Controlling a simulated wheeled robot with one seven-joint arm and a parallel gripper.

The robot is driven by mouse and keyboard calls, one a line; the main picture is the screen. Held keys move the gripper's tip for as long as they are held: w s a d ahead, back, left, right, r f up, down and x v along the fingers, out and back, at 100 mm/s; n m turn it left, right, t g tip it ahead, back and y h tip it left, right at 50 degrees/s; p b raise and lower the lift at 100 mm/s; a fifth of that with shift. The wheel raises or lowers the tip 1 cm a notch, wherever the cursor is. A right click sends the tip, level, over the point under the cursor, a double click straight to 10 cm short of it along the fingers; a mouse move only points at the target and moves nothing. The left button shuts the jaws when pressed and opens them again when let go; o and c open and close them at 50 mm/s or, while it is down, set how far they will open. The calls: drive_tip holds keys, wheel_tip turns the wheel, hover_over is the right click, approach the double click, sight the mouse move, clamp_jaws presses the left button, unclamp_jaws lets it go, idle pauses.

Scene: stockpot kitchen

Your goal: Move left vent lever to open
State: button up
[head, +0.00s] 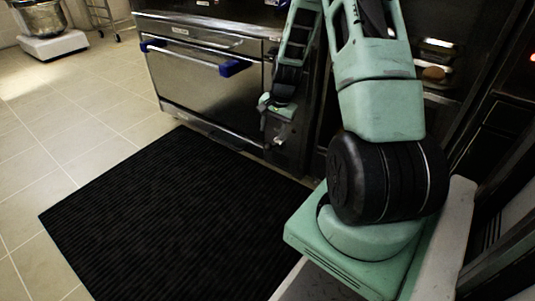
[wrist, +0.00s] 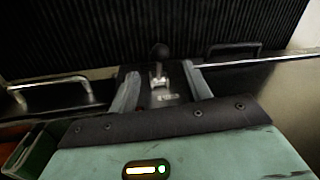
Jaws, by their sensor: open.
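In the wrist view a small lever with a round black knob (wrist: 160,52) on a metal stem stands out from a dark panel (wrist: 165,98) with a small, unreadable label. I cannot tell from the picture whether this is the left vent lever or which position it is in. My gripper (wrist: 161,72) is open, with one pale green finger on each side of the lever. I see no clear contact between the fingers and the stem. In the head view my gripper (head: 275,113) hangs low, close to the front just right of the steel oven; the lever is not clear there.
The steel oven (head: 205,85) has a bar handle with blue ends (head: 233,68). In the wrist view, bar handles lie left (wrist: 50,88) and right (wrist: 235,50) of the lever. A black ribbed mat (head: 170,215) covers the floor in front.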

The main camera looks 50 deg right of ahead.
sight(268, 144)
drive_tip(key=f+b, duration=0.1)
drive_tip(key=f, duration=0.2)
drive_tip(key=w+f+b, duration=0.1)
drive_tip(key=f+b, duration=0.1)
drive_tip(key=f, duration=0.1)
drive_tip(key=f+b, duration=0.1)
drive_tip(key=f, duration=0.2)
drive_tip(key=shift+w+a, duration=0.25)
drive_tip(key=shift+w, duration=0.1)
drive_tip(key=shift+r, duration=0.1)
clamp_jaws()
